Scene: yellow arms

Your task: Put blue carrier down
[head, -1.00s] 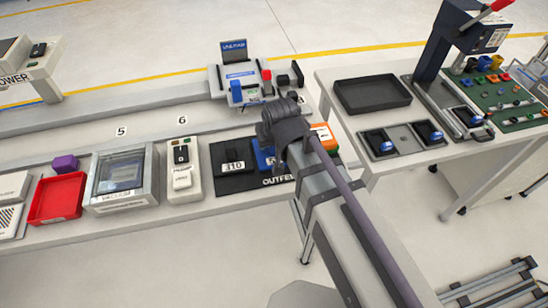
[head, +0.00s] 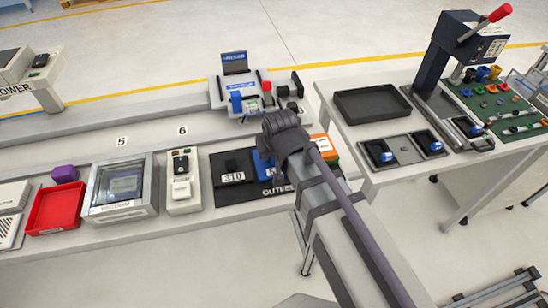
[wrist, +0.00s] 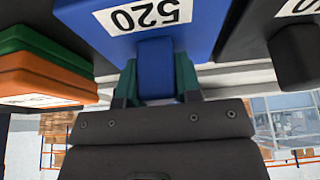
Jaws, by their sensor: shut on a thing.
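The blue carrier (head: 263,167) is at the black outfeed mat (head: 228,192), between the black carrier and an orange block. My arm hides much of it in the head view. In the wrist view, the blue carrier (wrist: 205,30) shows its white "520" label upside down. My gripper (wrist: 156,82) is shut on its blue upright handle, with a green finger on each side. I cannot tell whether the carrier's underside touches the mat.
A black carrier marked 310 (head: 232,168) stands close to the left. An orange carrier (head: 323,146) and a green one (wrist: 40,45) are stacked on the other side. A vacuum box (head: 122,188) and red bin (head: 55,208) are farther left.

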